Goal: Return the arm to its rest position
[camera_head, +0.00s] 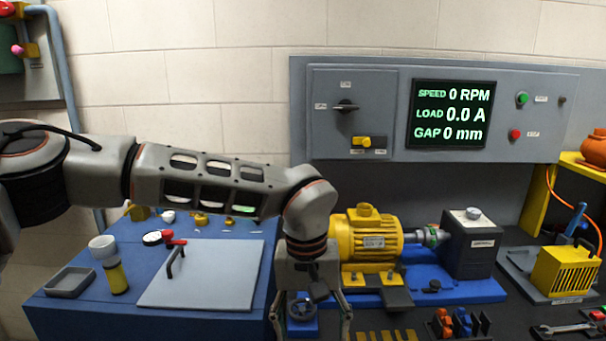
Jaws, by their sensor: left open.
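My left arm comes in from the left and reaches across the blue workbench. My left gripper (311,318) points down at the bottom centre, in front of and left of the yellow motor (368,240). Its fingers are spread apart, and a small dark round part on a blue block shows between or behind them; I cannot tell if they touch it. The fingertips are cut off near the lower edge. The motor sits on a blue base (455,290), its shaft coupled to a dark grey box (470,247). My right gripper is not in view.
A grey control panel (390,84) with a display reading 0 RPM stands behind. A yellow slotted box (565,270) and a wrench (565,329) are right.

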